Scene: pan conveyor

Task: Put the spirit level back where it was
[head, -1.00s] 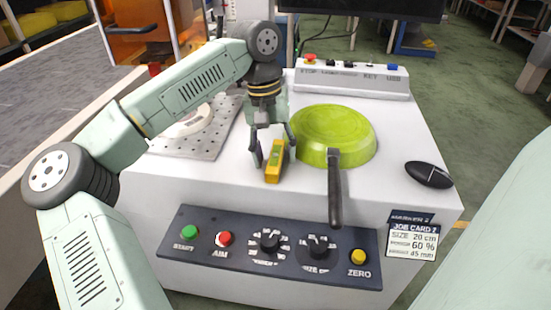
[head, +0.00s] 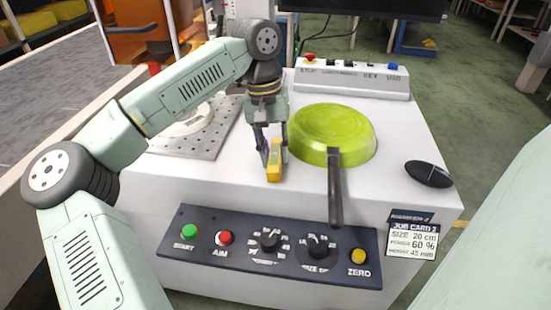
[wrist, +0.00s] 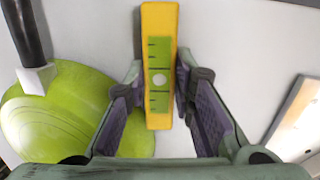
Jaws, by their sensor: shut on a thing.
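The spirit level (head: 274,172) is a small yellow bar with a green face. It is on or just above the white machine top, left of the green pan; I cannot tell whether it touches the surface. My gripper (head: 274,152) points down over it and is shut on its sides. In the wrist view the level (wrist: 159,55) stands lengthwise between the two fingers of my gripper (wrist: 160,88), with its far end reaching beyond them.
A black mouse-like object (head: 428,174) is farther right. A perforated plate (head: 210,140) is at left. The control panel (head: 270,245) is on the front face.

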